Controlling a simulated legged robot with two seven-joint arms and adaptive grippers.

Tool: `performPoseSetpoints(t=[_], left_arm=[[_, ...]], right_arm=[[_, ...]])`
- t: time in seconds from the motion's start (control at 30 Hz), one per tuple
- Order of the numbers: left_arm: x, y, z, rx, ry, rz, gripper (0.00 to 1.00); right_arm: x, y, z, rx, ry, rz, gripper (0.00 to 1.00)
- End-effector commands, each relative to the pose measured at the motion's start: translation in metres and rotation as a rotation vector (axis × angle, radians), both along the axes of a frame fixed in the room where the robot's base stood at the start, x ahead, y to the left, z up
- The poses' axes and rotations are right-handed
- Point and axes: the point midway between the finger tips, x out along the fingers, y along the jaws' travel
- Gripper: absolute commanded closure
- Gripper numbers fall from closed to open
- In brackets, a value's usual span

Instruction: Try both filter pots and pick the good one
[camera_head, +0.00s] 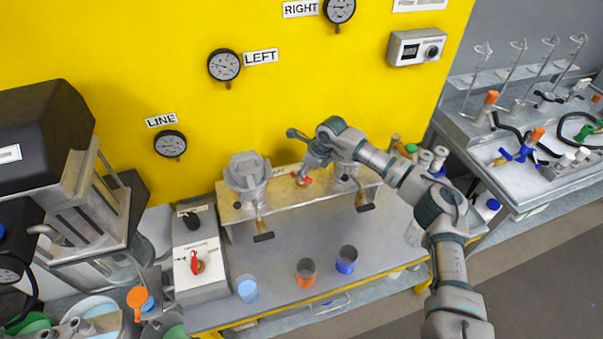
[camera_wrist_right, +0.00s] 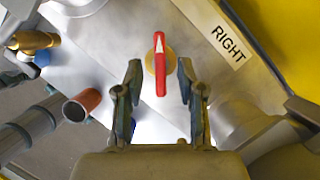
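Two metal filter pots stand on a raised shelf: the left pot (camera_head: 247,172) and the right pot (camera_head: 345,172), partly hidden by my arm. Between them is a red valve handle (camera_head: 304,180), also seen in the right wrist view (camera_wrist_right: 160,66) with a white pointer on it. My right gripper (camera_head: 308,168) is over this handle. In the right wrist view my open fingers (camera_wrist_right: 160,80) are on either side of the handle, with visible gaps. The LEFT gauge (camera_head: 224,65), RIGHT gauge (camera_head: 339,10) and LINE gauge (camera_head: 170,144) are on the yellow panel. My left gripper is not in view.
A control box (camera_head: 202,278) with a red knob stands at left. A light-blue cup (camera_head: 247,289), an orange cup (camera_head: 305,272) and a blue cup (camera_head: 346,260) stand on the grey bench. Bottles crowd the bench's right end. A cluttered side table (camera_head: 540,185) is at right.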

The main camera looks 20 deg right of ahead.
Motion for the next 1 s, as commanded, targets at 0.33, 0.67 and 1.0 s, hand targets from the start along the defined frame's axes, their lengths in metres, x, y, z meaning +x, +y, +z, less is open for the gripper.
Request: performPoseSetpoints(t=[0.33, 0.67, 1.0], left_arm=[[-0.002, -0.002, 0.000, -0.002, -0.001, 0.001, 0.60], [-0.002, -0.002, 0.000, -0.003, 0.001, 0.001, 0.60], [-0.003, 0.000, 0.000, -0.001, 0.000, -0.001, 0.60]], right_arm=[[0.006, 0.006, -0.020, -0.001, 0.001, 0.000, 0.61], [0.006, 0.006, -0.020, -0.001, 0.000, 0.000, 1.00], [0.006, 0.006, -0.020, 0.000, 0.000, -0.017, 1.00]])
